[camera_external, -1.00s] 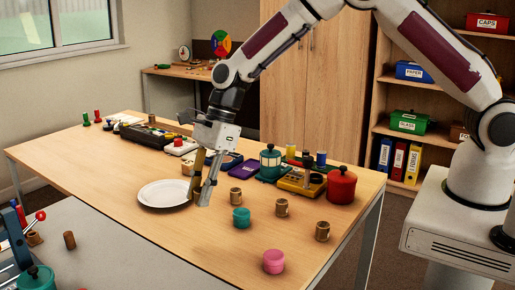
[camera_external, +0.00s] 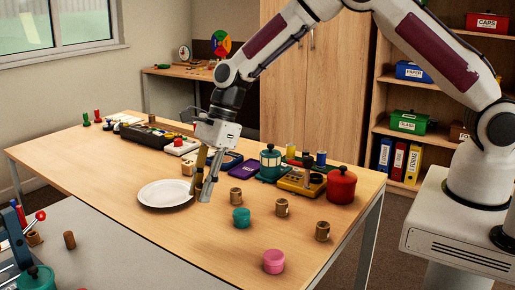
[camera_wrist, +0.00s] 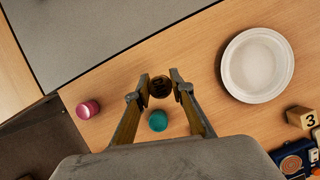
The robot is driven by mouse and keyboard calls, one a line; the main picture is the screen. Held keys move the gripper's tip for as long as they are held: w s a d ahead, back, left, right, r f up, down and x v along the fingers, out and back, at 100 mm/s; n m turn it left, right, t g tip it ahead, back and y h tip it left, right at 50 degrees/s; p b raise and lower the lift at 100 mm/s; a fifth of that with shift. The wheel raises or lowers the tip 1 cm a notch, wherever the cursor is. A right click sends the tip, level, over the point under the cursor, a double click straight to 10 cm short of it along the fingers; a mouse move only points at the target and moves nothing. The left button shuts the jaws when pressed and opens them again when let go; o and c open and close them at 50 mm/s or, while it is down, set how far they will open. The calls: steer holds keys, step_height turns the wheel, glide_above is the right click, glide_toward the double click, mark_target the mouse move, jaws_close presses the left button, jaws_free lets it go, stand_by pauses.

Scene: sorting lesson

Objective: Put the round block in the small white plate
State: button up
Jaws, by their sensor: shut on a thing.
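My gripper (camera_external: 204,193) is shut on a round wooden block (camera_wrist: 160,87), which shows dark between the two fingertips in the wrist view. In the external view the fingers hide most of this block (camera_external: 198,191). My gripper points down and stands just right of the small white plate (camera_external: 166,194). The plate is flat on the table and empty. In the wrist view the plate (camera_wrist: 257,65) is at the upper right, apart from the held block.
Other wooden cylinders (camera_external: 282,207) stand to the right. A numbered wooden cube (camera_wrist: 300,117) is beside the plate. A red pot (camera_external: 341,186) stands farther right. The table left of the plate is clear.

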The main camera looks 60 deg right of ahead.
steer(key=w+d+m+t, duration=0.1)
steer(key=w+d+m, duration=0.1)
steer(key=w+d, duration=0.45)
step_height(320, 180, up, 4)
steer(key=m+t+h, duration=0.2)
steer(key=m, duration=0.4)
glide_above(188, 195)
steer(key=shift+w+d, duration=0.2)
steer(key=shift+w, duration=0.05)
steer(key=shift+y, duration=0.3)
steer(key=shift+f, duration=0.15)
steer(key=shift+f, duration=3.05)
steer(key=shift+f, duration=0.1)
steer(key=shift+f, duration=1.75)
steer(key=shift+f, duration=0.4)
